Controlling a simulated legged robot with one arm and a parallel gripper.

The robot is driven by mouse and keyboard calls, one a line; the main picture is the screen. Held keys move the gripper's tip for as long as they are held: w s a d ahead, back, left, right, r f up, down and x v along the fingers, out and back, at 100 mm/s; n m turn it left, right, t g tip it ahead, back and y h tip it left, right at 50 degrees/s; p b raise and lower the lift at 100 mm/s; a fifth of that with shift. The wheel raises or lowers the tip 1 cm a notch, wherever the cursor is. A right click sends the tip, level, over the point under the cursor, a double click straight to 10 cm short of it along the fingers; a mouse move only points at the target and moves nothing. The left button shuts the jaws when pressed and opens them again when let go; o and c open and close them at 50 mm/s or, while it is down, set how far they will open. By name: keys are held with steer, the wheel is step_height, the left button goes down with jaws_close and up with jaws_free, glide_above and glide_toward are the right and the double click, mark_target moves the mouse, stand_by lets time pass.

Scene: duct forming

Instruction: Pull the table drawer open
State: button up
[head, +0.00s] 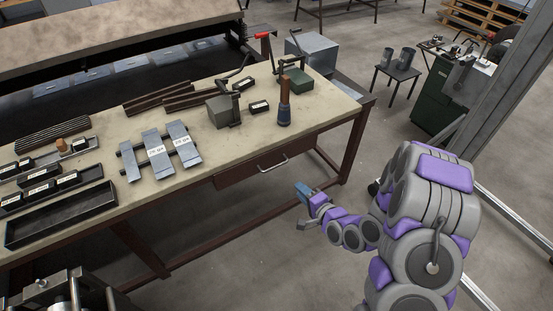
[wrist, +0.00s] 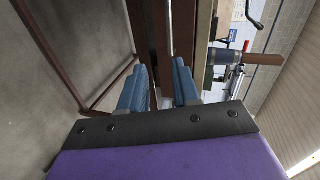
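The wooden worktable (head: 215,150) has a dark red-brown drawer (head: 235,175) under its top, with a pale metal bar handle (head: 272,165) on its front. The drawer front looks flush with the table's frame, so the drawer appears shut. My gripper (head: 302,190) is in front of the table, to the right of the handle and a little lower, apart from it. In the wrist view its two blue fingers (wrist: 159,85) are spread with an empty gap between them.
The tabletop holds metal brackets (head: 160,150), a black tray (head: 60,213), a grey block (head: 222,110) and a dark cylindrical tool with a brown handle (head: 284,105). A red-brown table leg (head: 354,140) stands near my gripper. Open concrete floor (head: 250,255) lies in front of the table.

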steer(key=m+b, duration=0.1)
steer(key=b, duration=0.6)
glide_toward(280, 165)
steer(key=w+a+f, duration=0.2)
steer(key=w, duration=0.3)
steer(key=shift+t+y, duration=0.3)
steer(key=shift+t, duration=0.1)
steer(key=w+a, duration=0.1)
steer(key=a, duration=0.1)
steer(key=w+a+f, duration=0.1)
steer(key=w+a, duration=0.1)
steer(key=shift+w+a+f+b, duration=0.15)
steer(key=shift+w+f+b, duration=0.05)
steer(key=shift+b, duration=0.2)
steer(key=shift+w+d+r, duration=0.1)
steer(key=shift+w+d, duration=0.15)
steer(key=shift+d, duration=0.6)
steer(key=shift+s, duration=0.1)
steer(key=c, duration=0.3)
steer(key=shift+a, duration=0.4)
jaws_close()
steer(key=shift+s, duration=0.1)
